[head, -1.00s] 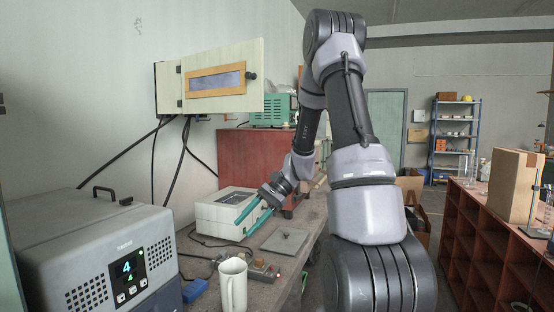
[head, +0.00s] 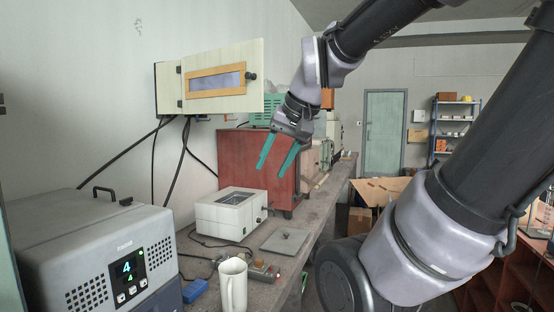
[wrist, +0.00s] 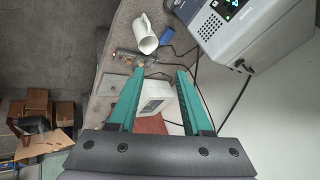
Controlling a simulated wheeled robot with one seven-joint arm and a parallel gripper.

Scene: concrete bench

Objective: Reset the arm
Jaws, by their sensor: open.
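My gripper (head: 278,153) is open and empty, with two teal fingers pointing down in the head view. It hangs in the air above the bench, in front of the red cabinet (head: 243,160). In the wrist view my gripper (wrist: 157,88) shows its two fingers spread apart with nothing between them but the bench and a white instrument box (wrist: 155,97) below. My arm reaches in from the upper right of the head view.
A white mug (head: 233,284), a blue block (head: 195,290) and a flat grey plate (head: 285,241) are on the bench (head: 262,288). A grey device with a display (head: 100,255) stands front left. A wall cabinet (head: 210,82) juts out at upper left.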

